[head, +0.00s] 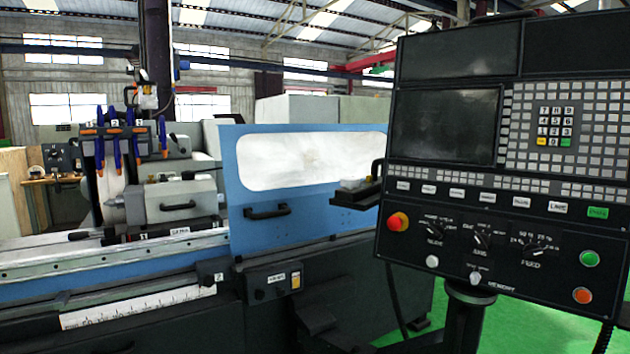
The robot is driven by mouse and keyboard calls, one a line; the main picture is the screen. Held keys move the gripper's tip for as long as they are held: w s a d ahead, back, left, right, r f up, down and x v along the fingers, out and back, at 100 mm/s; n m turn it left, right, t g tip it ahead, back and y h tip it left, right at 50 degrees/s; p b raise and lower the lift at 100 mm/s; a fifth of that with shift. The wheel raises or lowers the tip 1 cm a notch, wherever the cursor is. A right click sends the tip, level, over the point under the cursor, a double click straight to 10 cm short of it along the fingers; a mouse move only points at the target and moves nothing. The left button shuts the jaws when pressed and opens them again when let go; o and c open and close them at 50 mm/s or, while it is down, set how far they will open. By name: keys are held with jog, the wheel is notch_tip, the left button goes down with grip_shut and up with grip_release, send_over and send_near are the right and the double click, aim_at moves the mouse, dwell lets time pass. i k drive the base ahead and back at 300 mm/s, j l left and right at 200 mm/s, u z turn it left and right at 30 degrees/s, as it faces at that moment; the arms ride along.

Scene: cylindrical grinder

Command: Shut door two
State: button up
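A blue door panel (240,160) with a wide pale window (310,158) stands along the front of the grinder. A black bar handle (267,211) is on its lower left. Left of the panel the machine is open, with the work area exposed. Another dark handle-like part (377,169) shows at the panel's right end, partly hidden by the control console. I cannot tell from any marking which door is number two. My gripper is not in view.
A large black control console (445,125) on a post (466,315) fills the right side, in front of the machine's right end. A grey headstock unit (180,200) and blue-orange coolant hoses (117,140) stand in the exposed area. Green floor (425,320) shows below the console.

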aim_at(298, 156)
jog(key=i+l+z, duration=0.25)
jog(key=l, duration=0.15)
jog(key=i+l+z, duration=0.2)
jog(key=l, duration=0.2)
jog(key=i+l+z, duration=0.2)
jog(key=l+z, duration=0.2)
jog(key=i+l+z, duration=0.2)
jog(key=z, duration=0.15)
jog(key=i+l+z, duration=0.55)
jog(key=z, duration=0.2)
jog(key=i+u, duration=0.1)
jog(key=i, duration=0.45)
jog(key=i+l+u, duration=0.1)
jog(key=i, duration=0.45)
jog(key=i+l+u, duration=0.1)
jog(key=i+l, duration=0.15)
jog(key=i, duration=0.3)
jog(key=i+j+u, duration=0.25)
jog(key=i+u, duration=0.15)
jog(key=i+j+u, duration=0.1)
jog(key=i+u, duration=0.65)
jog(key=i+l+u, duration=0.25)
jog(key=i+u, duration=0.15)
jog(key=i, duration=0.1)
